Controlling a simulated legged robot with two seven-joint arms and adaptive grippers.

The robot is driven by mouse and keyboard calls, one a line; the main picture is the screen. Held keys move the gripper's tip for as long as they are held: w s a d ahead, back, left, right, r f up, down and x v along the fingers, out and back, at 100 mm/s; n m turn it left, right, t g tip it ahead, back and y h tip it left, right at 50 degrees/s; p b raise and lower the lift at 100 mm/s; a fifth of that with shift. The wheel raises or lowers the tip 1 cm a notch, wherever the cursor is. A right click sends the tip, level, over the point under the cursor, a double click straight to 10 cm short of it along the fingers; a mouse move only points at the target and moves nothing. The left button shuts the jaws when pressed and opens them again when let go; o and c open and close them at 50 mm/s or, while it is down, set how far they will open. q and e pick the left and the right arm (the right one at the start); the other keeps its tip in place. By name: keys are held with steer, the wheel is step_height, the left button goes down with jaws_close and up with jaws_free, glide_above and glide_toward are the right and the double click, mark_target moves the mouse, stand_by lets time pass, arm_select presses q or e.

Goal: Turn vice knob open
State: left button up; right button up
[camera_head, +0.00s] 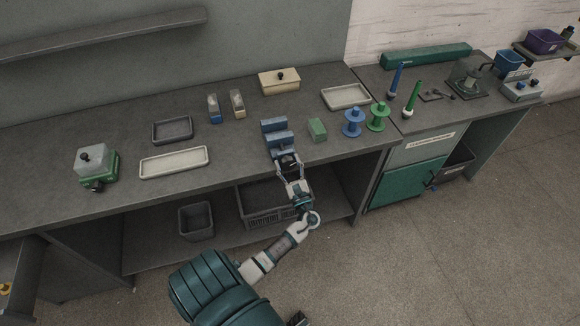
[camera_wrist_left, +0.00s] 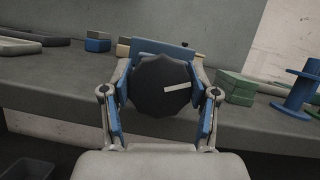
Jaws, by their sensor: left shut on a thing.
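The blue vice (camera_head: 275,137) stands at the front edge of the workbench. Its dark round knob (camera_wrist_left: 160,86) faces my left wrist camera and bears a pale line, which lies close to level with a slight tilt up to the right. My left gripper (camera_head: 290,163) is at the front of the vice, with its fingers on both sides of the knob. In the left wrist view the gripper (camera_wrist_left: 161,98) is shut on the knob. The knob hides most of the vice there, and only a blue strip (camera_wrist_left: 163,47) shows above it. My right gripper is not in view.
A green block (camera_head: 317,129), a blue spool (camera_head: 353,122) and a green spool (camera_head: 377,116) stand right of the vice. A pale tray (camera_head: 174,162) lies to the left. A dark crate (camera_head: 262,210) sits on the shelf below. The bench between tray and vice is clear.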

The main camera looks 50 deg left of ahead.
arm_select(q)
steer(key=n+g+b, duration=0.1)
steer(key=n, duration=0.2)
steer(key=n+g+b, duration=0.1)
steer(key=n+g, duration=0.1)
steer(key=n, duration=0.2)
steer(key=f+n+g+b, duration=0.1)
steer(key=n+g+b, duration=0.1)
steer(key=n, duration=0.1)
steer(key=shift+s, duration=0.1)
steer(key=shift+n+g+h+b, duration=0.35)
steer(key=shift+n+g+h, duration=0.05)
steer(key=shift+n, duration=0.9)
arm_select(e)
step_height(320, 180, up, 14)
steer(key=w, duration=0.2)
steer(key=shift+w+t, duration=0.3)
arm_select(q)
steer(key=o, duration=1.2)
steer(key=shift+s, duration=0.1)
steer(key=shift+c, duration=0.2)
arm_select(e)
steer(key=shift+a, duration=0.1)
arm_select(q)
steer(key=v, duration=0.7)
steer(key=shift+d, duration=0.45)
